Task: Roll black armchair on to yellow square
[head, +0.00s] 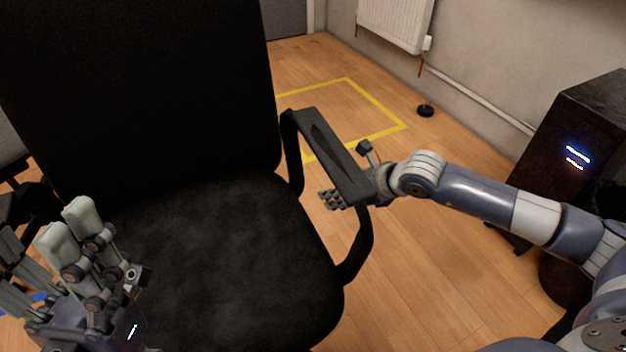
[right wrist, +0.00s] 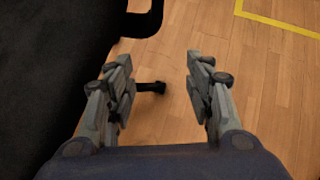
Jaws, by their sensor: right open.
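The black armchair (head: 200,240) fills the left and middle of the head view, with its backrest, seat and right-hand armrest (head: 330,155) showing. My right gripper (head: 348,172) is open at the outer side of that armrest, partly hidden by it. In the right wrist view, the fingers (right wrist: 158,85) are apart with floor showing between them, and the dark chair (right wrist: 50,70) is at the left. My left gripper (head: 68,230) is in front of the seat's left side; its opening is unclear. The yellow square (head: 380,103) is a taped outline on the floor behind the chair, partly hidden by it.
A dark cabinet with blue lights (head: 570,150) stands at the right. A white radiator (head: 395,22) and a pipe run along the wall, with a small black disc (head: 425,111) on the floor. Bare wooden floor (head: 420,270) lies right of the chair.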

